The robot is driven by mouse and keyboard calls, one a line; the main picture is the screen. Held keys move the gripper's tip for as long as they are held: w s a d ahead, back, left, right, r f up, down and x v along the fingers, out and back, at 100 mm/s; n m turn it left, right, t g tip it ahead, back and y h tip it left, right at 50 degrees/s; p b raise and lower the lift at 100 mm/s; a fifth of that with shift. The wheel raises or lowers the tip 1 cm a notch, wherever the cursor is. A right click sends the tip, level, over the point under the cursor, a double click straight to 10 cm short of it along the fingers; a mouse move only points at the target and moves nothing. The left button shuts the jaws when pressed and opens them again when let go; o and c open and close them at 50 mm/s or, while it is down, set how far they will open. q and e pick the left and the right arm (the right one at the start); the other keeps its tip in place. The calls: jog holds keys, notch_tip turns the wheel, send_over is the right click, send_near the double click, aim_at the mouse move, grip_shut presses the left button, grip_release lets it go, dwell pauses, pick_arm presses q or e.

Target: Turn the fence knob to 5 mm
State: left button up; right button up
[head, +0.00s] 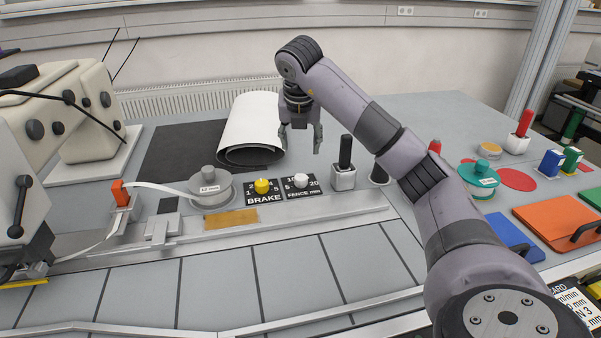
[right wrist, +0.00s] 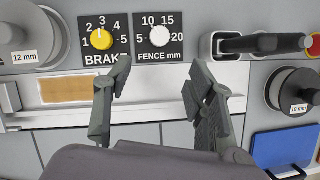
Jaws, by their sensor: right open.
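The white fence knob (head: 301,180) sits on a dark panel marked 5, 10, 15 and 20 mm. It also shows in the right wrist view (right wrist: 159,36); I cannot tell which mark it points to. The yellow brake knob (head: 262,186) is on the panel just left of it, and also shows in the right wrist view (right wrist: 102,39). My right gripper (head: 301,142) points down, open and empty, above and apart from the fence knob. In the right wrist view its fingers (right wrist: 160,85) are spread below the fence panel. My left gripper is out of view.
A black-handled lever in a white socket (head: 343,178) stands close right of the fence panel. A grey 12 mm spool (head: 210,188) stands left of the brake panel. A metal rail (head: 330,212) with a tan strip (head: 230,219) runs in front. A white roll (head: 250,125) lies behind.

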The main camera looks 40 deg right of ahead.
aim_at(301, 177)
jog(key=p+x, duration=0.2)
jog(key=x, duration=1.2)
jog(key=shift+f, duration=0.2)
jog(key=shift+d+f, duration=0.15)
jog(key=shift+f, duration=0.2)
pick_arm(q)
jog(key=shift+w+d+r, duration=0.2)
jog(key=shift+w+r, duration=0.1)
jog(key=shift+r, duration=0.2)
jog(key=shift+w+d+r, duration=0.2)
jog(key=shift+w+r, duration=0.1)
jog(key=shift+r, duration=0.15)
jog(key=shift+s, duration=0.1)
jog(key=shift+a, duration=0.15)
pick_arm(e)
jog(key=c, duration=1.1)
